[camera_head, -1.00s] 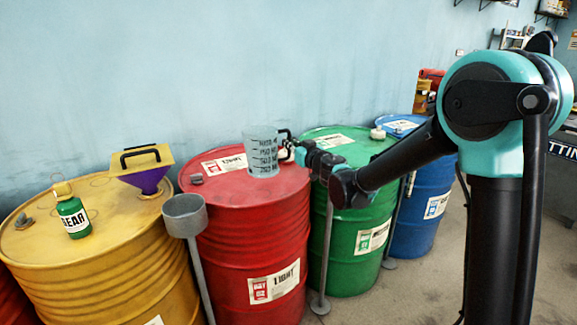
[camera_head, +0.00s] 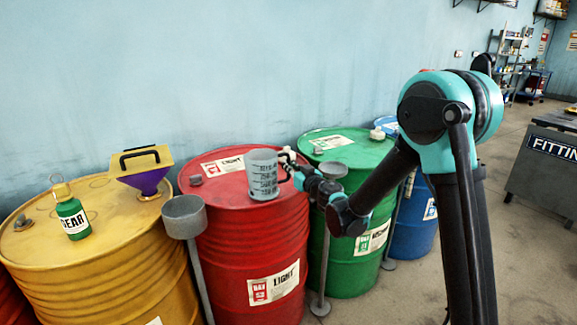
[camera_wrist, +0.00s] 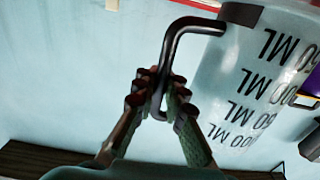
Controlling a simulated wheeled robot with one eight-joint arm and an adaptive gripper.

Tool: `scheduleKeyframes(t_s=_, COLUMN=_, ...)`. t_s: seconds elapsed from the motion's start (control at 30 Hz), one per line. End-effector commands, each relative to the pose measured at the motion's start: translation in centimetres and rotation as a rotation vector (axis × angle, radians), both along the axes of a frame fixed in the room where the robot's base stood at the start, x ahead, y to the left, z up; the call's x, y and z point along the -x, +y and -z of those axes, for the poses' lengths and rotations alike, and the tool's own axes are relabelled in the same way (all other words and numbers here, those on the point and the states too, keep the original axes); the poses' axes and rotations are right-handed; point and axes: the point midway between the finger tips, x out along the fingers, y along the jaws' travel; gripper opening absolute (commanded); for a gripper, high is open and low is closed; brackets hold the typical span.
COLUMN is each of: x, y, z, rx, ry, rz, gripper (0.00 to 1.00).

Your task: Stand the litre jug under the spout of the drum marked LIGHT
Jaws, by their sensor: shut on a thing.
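The litre jug (camera_head: 264,181), clear grey with dark millilitre marks, is upright in front of the top of the red drum (camera_head: 245,250) marked LIGHT. In the wrist view, the jug (camera_wrist: 225,85) fills the right side, with its text upside down. My gripper (camera_head: 297,178) is shut on the jug's black handle, and its fingers also show in the wrist view (camera_wrist: 160,98) around that handle (camera_wrist: 180,30). I cannot tell the gap between jug and drum. The LIGHT drum's spout is not clearly seen.
A grey cup on a pole (camera_head: 184,217) stands between the yellow drum (camera_head: 100,260) and the red one. Another grey cup (camera_head: 333,170) stands before the green drum (camera_head: 345,262). A green GEAR can (camera_head: 73,218) and purple funnel (camera_head: 150,182) sit on the yellow drum.

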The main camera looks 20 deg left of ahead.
Motion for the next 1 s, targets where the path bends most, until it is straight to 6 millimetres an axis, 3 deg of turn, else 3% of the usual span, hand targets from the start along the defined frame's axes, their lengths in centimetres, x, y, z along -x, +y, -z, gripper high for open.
scheduleKeyframes(t_s=0.33, x=-0.01, y=0.0, z=0.96, rx=-0.001, ry=0.001, rz=0.0, gripper=0.0)
scheduleKeyframes(t_s=0.37, x=-0.01, y=0.0, z=1.0, rx=0.0, ry=0.0, rz=0.0, gripper=0.1)
scheduleKeyframes(t_s=0.53, x=0.0, y=0.0, z=0.96, rx=0.0, ry=0.0, rz=0.0, gripper=0.31)
scheduleKeyframes(t_s=1.0, x=0.01, y=-0.01, z=0.54, rx=0.0, ry=0.0, rz=0.0, gripper=0.31)
